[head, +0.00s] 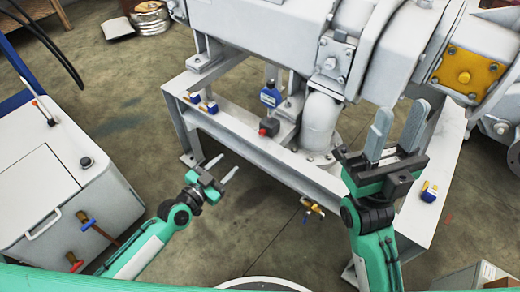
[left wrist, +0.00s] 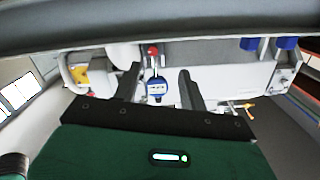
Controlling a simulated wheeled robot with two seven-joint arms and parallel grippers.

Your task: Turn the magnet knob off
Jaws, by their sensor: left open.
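A small red knob (head: 263,131) on a dark block sits on the grey steel frame (head: 240,130), just below a blue gauge (head: 270,95); I take it as the magnet knob. In the left wrist view the red knob (left wrist: 152,50) shows above the blue gauge (left wrist: 156,88), between my finger lines. Its on or off position is too small to read. My left gripper (head: 225,166) is open and empty, in front of the frame and apart from the knob. My right gripper (head: 399,125) has its fingers apart, empty, by the frame's right end.
A white cart (head: 40,190) stands left. White pump pipework (head: 320,120) rises behind the knob.

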